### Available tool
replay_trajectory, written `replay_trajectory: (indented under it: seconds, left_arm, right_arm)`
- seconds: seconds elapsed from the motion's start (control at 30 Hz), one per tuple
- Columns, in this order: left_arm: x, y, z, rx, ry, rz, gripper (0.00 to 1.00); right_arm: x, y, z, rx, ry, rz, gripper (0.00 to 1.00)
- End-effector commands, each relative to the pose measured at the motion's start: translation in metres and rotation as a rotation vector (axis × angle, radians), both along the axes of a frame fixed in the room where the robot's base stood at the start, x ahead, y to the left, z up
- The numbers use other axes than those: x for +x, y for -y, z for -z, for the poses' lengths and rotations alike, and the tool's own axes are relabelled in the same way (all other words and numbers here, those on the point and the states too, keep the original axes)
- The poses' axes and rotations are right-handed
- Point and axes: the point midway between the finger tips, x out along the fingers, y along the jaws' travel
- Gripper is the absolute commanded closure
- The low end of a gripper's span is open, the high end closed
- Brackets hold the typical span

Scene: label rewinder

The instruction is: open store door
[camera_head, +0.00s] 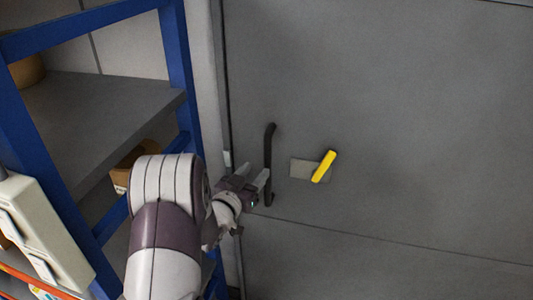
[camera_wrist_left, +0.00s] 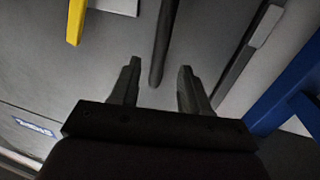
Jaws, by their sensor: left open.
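The store door (camera_head: 400,120) is a large grey panel that looks shut. A dark vertical bar handle (camera_head: 269,150) is fixed near its left edge. A yellow lever (camera_head: 324,166) on a grey plate (camera_head: 303,169) sits to the right of the handle. My left gripper (camera_head: 257,176) is at the lower part of the handle. In the left wrist view my left gripper (camera_wrist_left: 158,85) is open, and the handle (camera_wrist_left: 163,40) runs between its two fingers, with gaps on both sides. The yellow lever also shows at upper left there (camera_wrist_left: 76,22). My right gripper is not in view.
A blue-framed shelf rack (camera_head: 178,70) with grey shelves stands close on the left, beside my left arm. A cardboard box (camera_head: 128,165) sits on it. A white device (camera_head: 40,235) is at the lower left. The door face to the right is clear.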

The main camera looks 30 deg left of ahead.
Motion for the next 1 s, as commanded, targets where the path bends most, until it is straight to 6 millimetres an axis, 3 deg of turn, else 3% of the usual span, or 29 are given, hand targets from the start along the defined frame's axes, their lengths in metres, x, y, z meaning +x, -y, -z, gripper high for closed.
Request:
replay_trajectory:
  seconds: [0.1, 0.3, 0.5, 0.73, 0.9, 1.0]
  left_arm:
    - [0.033, 0.000, -0.003, 0.000, -0.001, 0.003, 0.54]
    - [0.068, -0.002, -0.002, 0.000, -0.002, 0.000, 0.54]
    - [0.081, -0.003, 0.000, 0.000, -0.002, -0.001, 0.54]
    - [0.082, -0.003, 0.000, 0.000, -0.002, -0.001, 0.54]
    - [0.081, -0.003, 0.000, 0.000, -0.002, -0.001, 1.00]
    - [0.081, -0.003, 0.000, 0.000, -0.002, -0.001, 1.00]
  right_arm:
    - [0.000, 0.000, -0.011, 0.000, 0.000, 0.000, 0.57]
    - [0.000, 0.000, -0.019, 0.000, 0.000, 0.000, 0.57]
    - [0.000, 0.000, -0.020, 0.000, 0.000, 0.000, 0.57]
    - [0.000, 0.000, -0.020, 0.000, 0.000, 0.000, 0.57]
    - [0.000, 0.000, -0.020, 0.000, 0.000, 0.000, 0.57]
    - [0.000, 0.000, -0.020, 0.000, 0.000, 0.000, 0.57]
